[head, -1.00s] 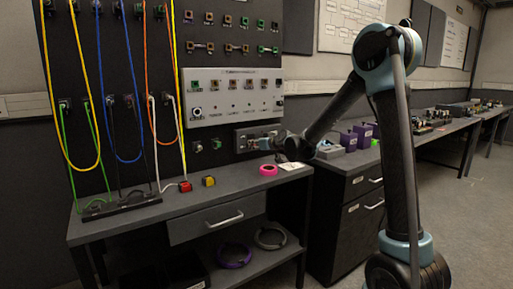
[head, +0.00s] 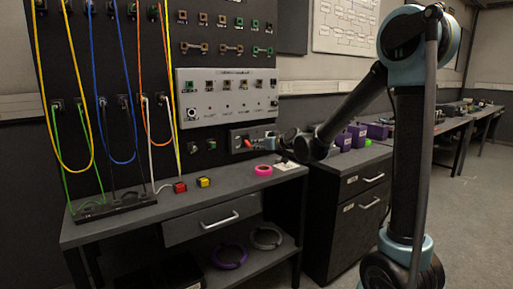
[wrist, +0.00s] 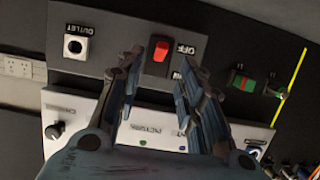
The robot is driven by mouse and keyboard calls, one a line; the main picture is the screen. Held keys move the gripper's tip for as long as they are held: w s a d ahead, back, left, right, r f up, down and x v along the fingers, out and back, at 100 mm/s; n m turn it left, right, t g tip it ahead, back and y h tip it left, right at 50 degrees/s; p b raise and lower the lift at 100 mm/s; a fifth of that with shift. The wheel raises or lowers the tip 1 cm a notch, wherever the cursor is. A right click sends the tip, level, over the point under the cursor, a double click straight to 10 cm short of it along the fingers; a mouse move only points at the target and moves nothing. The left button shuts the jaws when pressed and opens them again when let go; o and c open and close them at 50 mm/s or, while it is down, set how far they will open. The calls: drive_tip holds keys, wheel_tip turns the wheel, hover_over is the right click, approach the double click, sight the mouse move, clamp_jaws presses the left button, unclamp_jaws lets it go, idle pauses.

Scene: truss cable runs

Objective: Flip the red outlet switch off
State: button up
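The red outlet switch (wrist: 161,50) is a red rocker in a black housing on a grey panel (wrist: 115,28). In the wrist view it shows just past and between my fingertips; I cannot tell whether they touch it. An OFF label (wrist: 185,50) is beside it, and a second label is partly hidden by the right finger. A round outlet socket (wrist: 76,46) is on the same panel. My gripper (wrist: 163,66) is open, with nothing between its fingers. In the head view, my gripper (head: 262,144) is close to the outlet panel (head: 236,133); the red switch (head: 247,142) shows beside it.
A larger light panel (head: 226,95) with a knob and small connectors is directly above the outlet panel. A pink tape roll (head: 263,170) and red (head: 180,187) and yellow (head: 203,182) blocks are on the bench (head: 150,212) below. Coloured cables hang at the left.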

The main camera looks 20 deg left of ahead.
drive_tip(key=shift+v, duration=1.7)
drive_tip(key=shift+d, duration=0.1)
drive_tip(key=s+d+f+m+g+h, duration=0.1)
drive_tip(key=s+d+f+h, duration=0.1)
drive_tip(key=s+d, duration=0.45)
drive_tip(key=s+d+f+m+g+h, duration=0.1)
drive_tip(key=s+d+f+h, duration=0.15)
drive_tip(key=d, duration=0.75)
drive_tip(key=s+d+f+m+g+h, duration=0.1)
drive_tip(key=s+d+f, duration=0.1)
drive_tip(key=s+d, duration=0.45)
drive_tip(key=s+d+f+m+g+h, duration=0.2)
drive_tip(key=s+d+f, duration=0.3)
drive_tip(key=s+d, duration=0.4)
drive_tip(key=s+d+f+m+g+h, duration=0.2)
drive_tip(key=s+d+f, duration=0.4)
drive_tip(key=s+d, duration=0.4)
drive_tip(key=d+m+h, duration=0.1)
drive_tip(key=m, duration=0.1)
drive_tip(key=shift+s+d+f+m, duration=0.3)
drive_tip(key=shift+d, duration=0.05)
drive_tip(key=shift+h, duration=0.25)
